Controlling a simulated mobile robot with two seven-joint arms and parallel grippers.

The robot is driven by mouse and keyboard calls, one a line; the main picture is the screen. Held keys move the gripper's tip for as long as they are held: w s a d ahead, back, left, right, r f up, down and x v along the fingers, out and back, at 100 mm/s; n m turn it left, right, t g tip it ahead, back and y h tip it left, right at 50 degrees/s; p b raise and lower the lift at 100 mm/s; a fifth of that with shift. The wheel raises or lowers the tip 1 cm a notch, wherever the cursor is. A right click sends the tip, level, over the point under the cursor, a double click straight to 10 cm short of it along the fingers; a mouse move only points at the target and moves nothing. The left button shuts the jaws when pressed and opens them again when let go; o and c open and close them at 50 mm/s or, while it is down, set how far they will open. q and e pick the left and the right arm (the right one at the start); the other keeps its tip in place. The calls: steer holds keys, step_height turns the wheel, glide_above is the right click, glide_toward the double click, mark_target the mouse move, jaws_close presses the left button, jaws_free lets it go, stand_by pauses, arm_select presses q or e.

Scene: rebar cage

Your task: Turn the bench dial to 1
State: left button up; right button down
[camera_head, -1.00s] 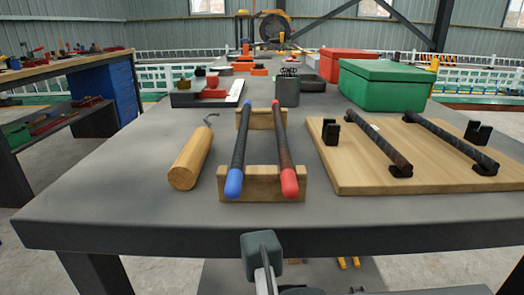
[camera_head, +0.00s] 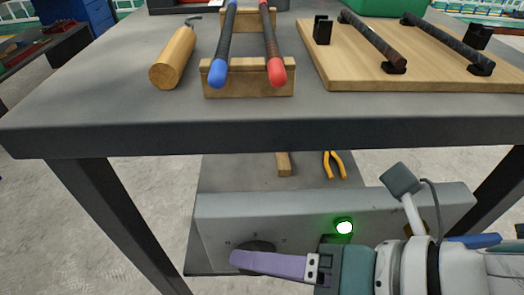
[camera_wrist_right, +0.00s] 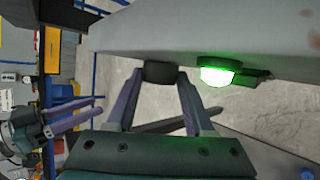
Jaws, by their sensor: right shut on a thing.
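The bench dial (camera_head: 258,246) is a dark knob on the grey sloped panel (camera_head: 300,210) under the bench top. Small faint marks sit around it, too small to read surely. My right gripper (camera_head: 238,258) reaches in from the right, its purple fingers covering much of the dial. In the right wrist view, the dark dial (camera_wrist_right: 160,72) sits between the tips of the right gripper (camera_wrist_right: 160,82), which is shut on it. A lamp (camera_head: 344,226) glows green on the panel. My left gripper (camera_wrist_right: 88,112) shows only in the wrist view, its fingers apart and empty.
The bench top's front edge (camera_head: 270,135) overhangs the panel, with dark legs at both sides. Yellow-handled pliers (camera_head: 334,164) and a wooden piece (camera_head: 284,164) lie on the lower shelf behind the panel. Two rods on wooden rests (camera_head: 248,85) stand on the bench top.

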steer(key=shift+d+f+y+b, duration=0.1)
steer(key=shift+f+y+b, duration=0.15)
steer(key=shift+y+b, duration=0.25)
stand_by(0.3)
steer(key=shift+c, duration=1.4)
jaws_free()
steer(key=shift+r, duration=0.1)
steer(key=p+v, duration=0.2)
steer(key=v, duration=0.8)
steer(key=shift+s+p, duration=0.1)
steer(key=shift+p, duration=0.25)
